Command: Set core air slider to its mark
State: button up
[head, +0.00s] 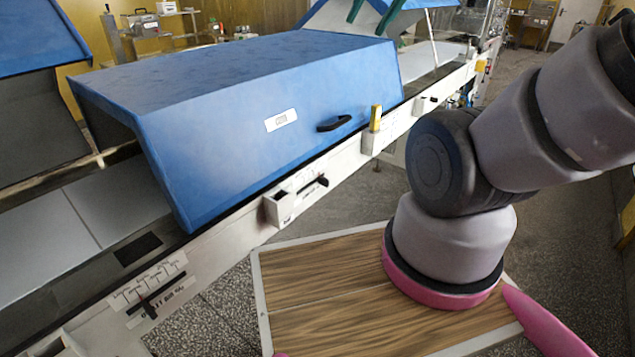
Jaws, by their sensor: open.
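Several slider-like controls sit along the white rail of the machine. One is a white housing with a black lever (297,199) below the blue hood. Another is a marked scale with a black lever (150,305) at the lower left. A smaller white one with a dark knob (425,105) is farther along. Their lettering is too small to read, so I cannot tell which is the core air slider or where its mark is.
The large blue hood (240,85) with a black handle (334,123) covers the middle of the line. A yellow piece (376,118) stands up from a white block on the rail. Speckled floor (345,203) lies open beside the machine.

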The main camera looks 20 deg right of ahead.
aim_at(324, 181)
jog(key=i+l, duration=0.15)
jog(key=l, duration=0.7)
jog(key=i+l+u, duration=0.15)
jog(key=l, duration=1.5)
jog(key=u, duration=1.35)
jog(key=i+l, duration=0.05)
